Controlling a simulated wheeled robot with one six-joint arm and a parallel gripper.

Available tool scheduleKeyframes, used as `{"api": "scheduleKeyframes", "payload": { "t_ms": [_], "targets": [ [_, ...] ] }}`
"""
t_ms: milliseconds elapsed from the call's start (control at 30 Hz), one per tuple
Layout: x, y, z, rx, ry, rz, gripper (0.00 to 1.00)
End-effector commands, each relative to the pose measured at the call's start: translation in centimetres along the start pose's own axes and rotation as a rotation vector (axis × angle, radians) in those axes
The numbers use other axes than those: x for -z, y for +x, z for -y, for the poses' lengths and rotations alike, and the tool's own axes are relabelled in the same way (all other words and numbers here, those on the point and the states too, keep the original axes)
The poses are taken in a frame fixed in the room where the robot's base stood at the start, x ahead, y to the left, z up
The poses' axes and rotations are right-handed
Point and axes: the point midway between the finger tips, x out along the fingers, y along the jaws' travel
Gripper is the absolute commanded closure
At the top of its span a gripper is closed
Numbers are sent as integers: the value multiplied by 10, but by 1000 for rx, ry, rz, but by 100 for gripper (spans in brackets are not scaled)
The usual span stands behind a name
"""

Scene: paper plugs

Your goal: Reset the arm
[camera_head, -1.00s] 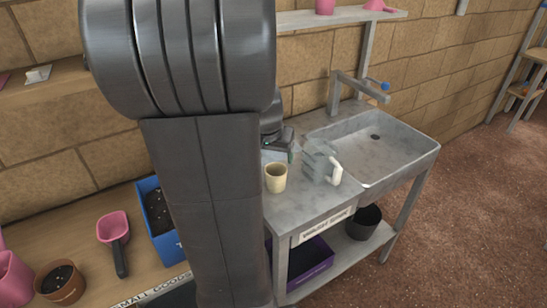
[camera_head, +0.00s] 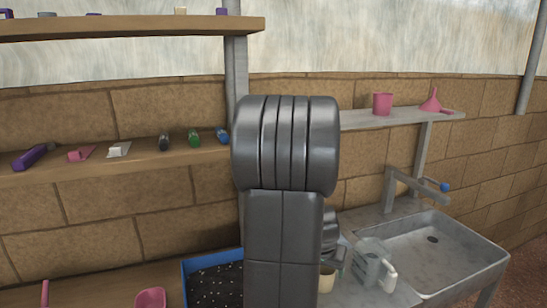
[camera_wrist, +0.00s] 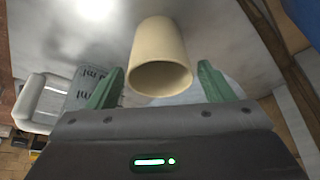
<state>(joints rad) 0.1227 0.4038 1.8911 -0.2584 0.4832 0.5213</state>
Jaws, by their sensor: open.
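The arm's end is my gripper (camera_wrist: 160,72), seen in the wrist view with its two green fingers spread apart. A beige paper cup (camera_wrist: 160,80) appears between and beyond the fingers, its open mouth facing the camera. The fingers do not visibly press on it. In the head view the cup (camera_head: 327,278) stands on the grey counter, partly hidden behind my arm. My gripper is mostly hidden there too.
A grey sink (camera_head: 430,255) with a tap (camera_head: 415,185) is at the right. A wooden shelf (camera_head: 60,178) with small tools runs along the wall at left. A higher shelf (camera_head: 130,28) is above it. A blue soil box (camera_head: 213,270) sits lower left. A pink cup (camera_head: 382,103) and funnel (camera_head: 432,101) stand on the right shelf.

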Motion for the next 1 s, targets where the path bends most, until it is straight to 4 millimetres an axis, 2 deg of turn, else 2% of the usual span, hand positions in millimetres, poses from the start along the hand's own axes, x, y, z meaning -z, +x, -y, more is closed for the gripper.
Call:
{"api": "scheduleKeyframes", "payload": {
  "t_ms": [100, 300, 400, 867, 1000],
  "targets": [
    [-1, 18, -1, -2, 1, 4, 26],
    [-2, 36, 0, 0, 1, 1, 26],
    [0, 31, 0, 0, 1, -1, 26],
    [-1, 33, 0, 0, 1, 0, 26],
    [1, 18, 0, 1, 1, -4, 26]
  ]
}}
